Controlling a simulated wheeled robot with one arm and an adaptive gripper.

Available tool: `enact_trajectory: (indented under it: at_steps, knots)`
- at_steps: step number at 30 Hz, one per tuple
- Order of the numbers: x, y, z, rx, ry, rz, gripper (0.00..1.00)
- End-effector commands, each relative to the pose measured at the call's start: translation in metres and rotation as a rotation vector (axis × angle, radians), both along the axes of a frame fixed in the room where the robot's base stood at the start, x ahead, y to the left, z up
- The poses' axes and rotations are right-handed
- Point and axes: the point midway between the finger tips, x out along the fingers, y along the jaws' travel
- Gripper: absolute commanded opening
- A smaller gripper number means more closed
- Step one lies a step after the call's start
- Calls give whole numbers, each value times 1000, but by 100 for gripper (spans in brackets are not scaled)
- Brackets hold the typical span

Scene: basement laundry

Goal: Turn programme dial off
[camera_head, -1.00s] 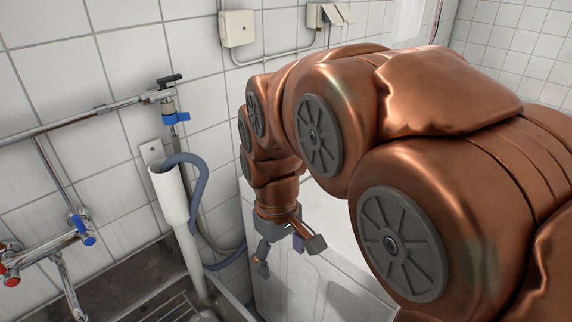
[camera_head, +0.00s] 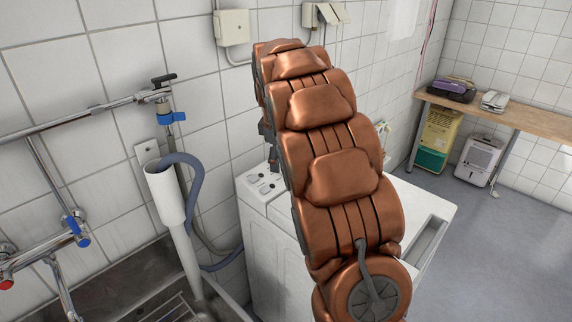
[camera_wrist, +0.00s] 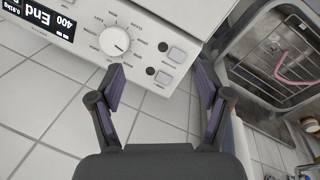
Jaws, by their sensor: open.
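The programme dial (camera_wrist: 115,42) is a round white knob with a marked ring of labels, on a white control panel (camera_wrist: 150,25) in the wrist view. A dark display (camera_wrist: 42,18) reading "End" and "400" is left of it, and square buttons (camera_wrist: 177,55) are to its right. My gripper (camera_wrist: 160,76) is open and empty, one finger on each side of the picture. The left fingertip appears just below the dial; I cannot tell whether it touches the panel. In the head view my arm hides most of the gripper.
A white machine (camera_head: 262,240) with small controls on top stands behind my arm. A steel sink (camera_head: 120,285) with a grey hose (camera_head: 197,185) and taps is at left. A wooden bench (camera_head: 520,117) and dehumidifier (camera_head: 478,160) are at right, beside open grey floor (camera_head: 480,230).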

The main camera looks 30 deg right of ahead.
Motion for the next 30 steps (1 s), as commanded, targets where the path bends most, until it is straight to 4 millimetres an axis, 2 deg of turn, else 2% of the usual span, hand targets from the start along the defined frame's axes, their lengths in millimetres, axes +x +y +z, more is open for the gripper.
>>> enact_trajectory:
  at_steps: [1,4,10,20,30]
  knots:
    - [12,-12,-5,-9,-6,27,77]
    - [31,-29,-11,-27,-15,85,77]
    - [54,-52,-19,-51,-27,165,77]
    - [62,-59,-30,-58,-30,192,77]
    - [70,-67,-74,-55,-27,190,77]
